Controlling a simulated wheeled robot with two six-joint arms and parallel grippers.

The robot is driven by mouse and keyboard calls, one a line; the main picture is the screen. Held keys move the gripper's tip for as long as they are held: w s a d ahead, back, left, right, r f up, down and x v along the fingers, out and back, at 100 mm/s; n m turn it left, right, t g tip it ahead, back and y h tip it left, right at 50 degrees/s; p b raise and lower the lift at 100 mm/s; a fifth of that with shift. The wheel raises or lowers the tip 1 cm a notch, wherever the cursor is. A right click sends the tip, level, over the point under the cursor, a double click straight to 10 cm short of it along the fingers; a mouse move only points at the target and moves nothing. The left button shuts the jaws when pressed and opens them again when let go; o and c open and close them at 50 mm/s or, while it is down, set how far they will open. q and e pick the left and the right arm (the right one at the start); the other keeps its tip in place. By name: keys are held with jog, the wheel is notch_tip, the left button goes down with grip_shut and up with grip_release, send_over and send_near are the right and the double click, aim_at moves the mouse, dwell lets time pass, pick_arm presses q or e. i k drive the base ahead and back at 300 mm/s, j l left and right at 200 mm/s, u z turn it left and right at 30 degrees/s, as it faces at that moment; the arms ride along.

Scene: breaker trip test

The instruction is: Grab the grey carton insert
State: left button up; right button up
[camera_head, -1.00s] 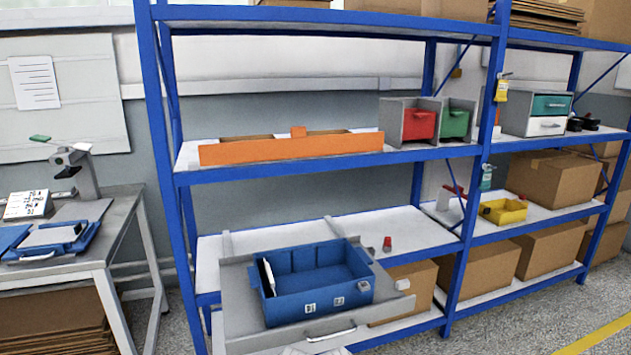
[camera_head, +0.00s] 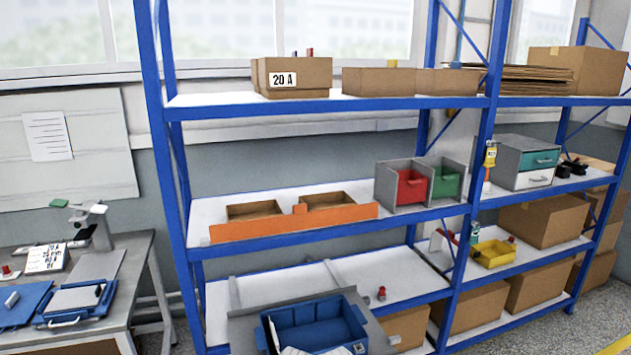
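I cannot make out a grey carton insert for certain. On the top shelf stands an open brown carton labelled 20 A (camera_head: 310,80), with small red and blue tips showing above its rim. Two more low cartons stand to its right, a nearer one (camera_head: 378,81) and a farther one (camera_head: 446,82). Their insides are hidden from this angle. Two small open cartons, left (camera_head: 254,210) and right (camera_head: 327,199), sit behind an orange front rail (camera_head: 295,224) on the middle shelf. Neither gripper is in view; a white shape at the bottom edge may be part of my arm.
A blue bin (camera_head: 316,312) rests on a grey pull-out tray (camera_head: 243,335) low in front. A grey divider box (camera_head: 386,184) holds red and green bins. Blue uprights separate the bays. A workbench (camera_head: 130,270) stands left. The lower shelf has clear room.

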aim_at(85, 297)
jog(key=i+j+z, duration=0.2)
jog(key=j+z, duration=0.15)
jog(key=j, duration=0.2)
jog(key=i+l+u, duration=0.45)
jog(key=l, duration=0.2)
jog(key=u, duration=1.65)
jog(key=i+j+z, duration=0.1)
jog(key=z, duration=0.35)
jog(key=j+z, duration=0.1)
jog(key=z, duration=0.4)
jog(key=i+j+z, duration=0.15)
jog(key=j+z, duration=0.2)
jog(key=j, duration=0.4)
jog(key=j+z, duration=0.35)
jog(key=j, duration=0.45)
jog(key=i, duration=0.05)
